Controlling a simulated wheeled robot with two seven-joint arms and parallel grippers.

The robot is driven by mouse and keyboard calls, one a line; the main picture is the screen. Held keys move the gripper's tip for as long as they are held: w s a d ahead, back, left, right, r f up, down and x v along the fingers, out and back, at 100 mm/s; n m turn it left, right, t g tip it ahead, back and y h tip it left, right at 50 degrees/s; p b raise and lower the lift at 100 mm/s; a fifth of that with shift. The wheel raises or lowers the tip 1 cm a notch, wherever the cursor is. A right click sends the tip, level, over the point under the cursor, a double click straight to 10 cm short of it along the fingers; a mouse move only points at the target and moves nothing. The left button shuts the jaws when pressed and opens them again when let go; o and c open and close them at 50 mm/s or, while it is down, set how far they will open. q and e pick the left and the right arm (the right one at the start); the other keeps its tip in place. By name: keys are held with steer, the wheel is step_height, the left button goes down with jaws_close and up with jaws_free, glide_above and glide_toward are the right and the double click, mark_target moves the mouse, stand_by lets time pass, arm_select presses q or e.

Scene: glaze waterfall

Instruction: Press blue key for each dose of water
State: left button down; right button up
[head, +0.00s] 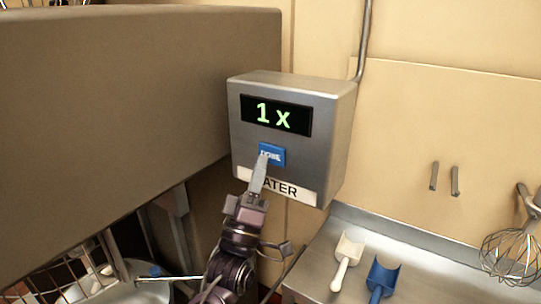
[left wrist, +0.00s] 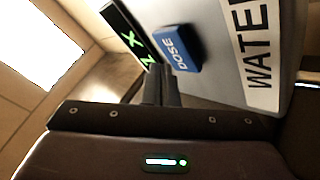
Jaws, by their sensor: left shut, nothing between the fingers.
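The grey metal water box (head: 290,85) hangs on the wall, its display (head: 276,115) reading "1 x" in green. The blue key (head: 272,155) sits below the display; in the left wrist view the blue key (left wrist: 175,47) reads "DOSE". A white label (head: 290,187) below it is partly hidden by my left gripper. My left gripper (head: 262,162) is shut and empty, its fingertips at the lower left of the key. In the left wrist view its fingertips (left wrist: 158,72) overlap the key's near edge; whether they touch it I cannot tell. My right gripper is not in view.
A large brown panel (head: 130,90) stands close on the left. At the lower right, a metal counter (head: 440,255) holds a white scoop (head: 346,258) and a blue scoop (head: 381,277). A whisk (head: 512,252) hangs at the far right. A basin (head: 130,288) shows at the lower left.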

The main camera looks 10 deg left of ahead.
arm_select(q)
steer(key=shift+w, duration=0.15)
stand_by(0.4)
steer(key=shift+w+d, duration=0.2)
steer(key=shift+w, duration=0.1)
steer(key=shift+w+d, duration=0.15)
steer(key=shift+w, duration=0.3)
stand_by(0.7)
steer(key=shift+s, duration=0.15)
steer(key=shift+s+a, duration=0.3)
steer(key=shift+s, duration=0.45)
steer(key=shift+s+a, duration=0.3)
steer(key=shift+s, duration=0.5)
steer(key=shift+s+a, duration=0.25)
steer(key=shift+s, duration=0.5)
steer(key=shift+s+a, duration=0.3)
steer(key=shift+s, duration=0.5)
stand_by(2.8)
